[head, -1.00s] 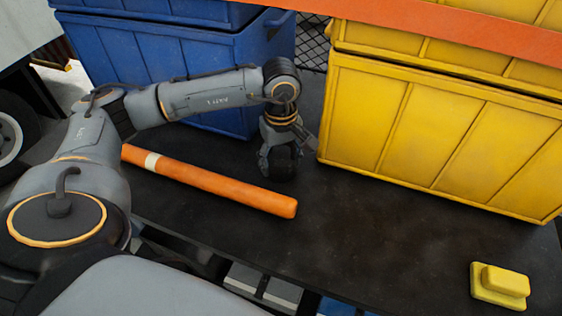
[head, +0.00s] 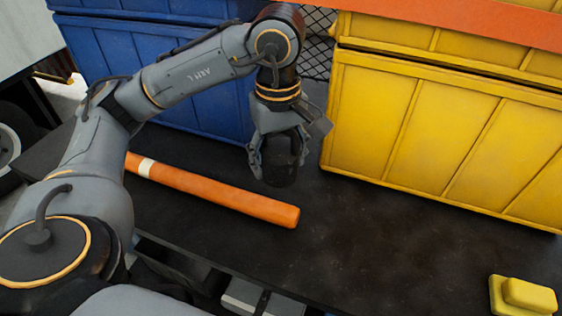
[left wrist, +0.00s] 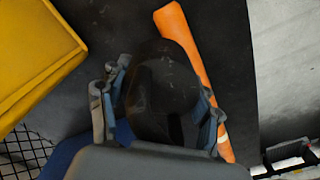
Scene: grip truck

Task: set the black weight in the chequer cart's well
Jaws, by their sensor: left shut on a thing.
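My left gripper (head: 279,160) is shut on the black weight (head: 280,172), a dark rounded block, and holds it over the black table top. The left wrist view shows the weight (left wrist: 163,88) between the two fingers, dark against the dark surface. I cannot tell exactly how high it hangs. No chequer cart or well can be made out in either view. My right gripper is not in view.
An orange bar (head: 215,192) with a white band lies in front of the gripper. Blue bins (head: 180,75) stand behind left, a large yellow bin (head: 440,135) on the right. A small yellow stepped block (head: 524,296) sits at lower right. The table's middle right is bare.

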